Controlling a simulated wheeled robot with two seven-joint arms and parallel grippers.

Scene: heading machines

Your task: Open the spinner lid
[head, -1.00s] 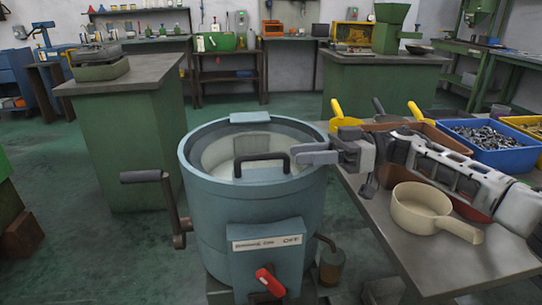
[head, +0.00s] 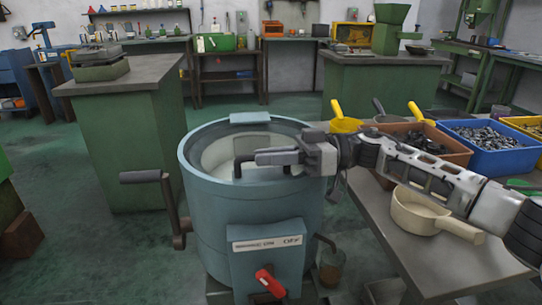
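The spinner is a round blue-grey tub (head: 208,200) with a crank (head: 150,178) on its left side and a red lever (head: 270,283) on the front box, whose label ends in OFF. Its top shows a pale round interior or lid surface (head: 215,152) inside the rim. A dark arched lid handle (head: 238,168) stands across it. My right gripper (head: 262,157) reaches in from the right, with its fingers over the handle's top bar and hiding most of it. I cannot tell whether the fingers are closed on it. My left gripper is not in view.
A table (head: 400,255) on the right holds a beige scoop pan (head: 420,212), a brown bin (head: 455,150) and a blue bin (head: 490,150) of metal parts. My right arm passes above it. A green cabinet (head: 125,150) stands behind left. Floor left of the spinner is clear.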

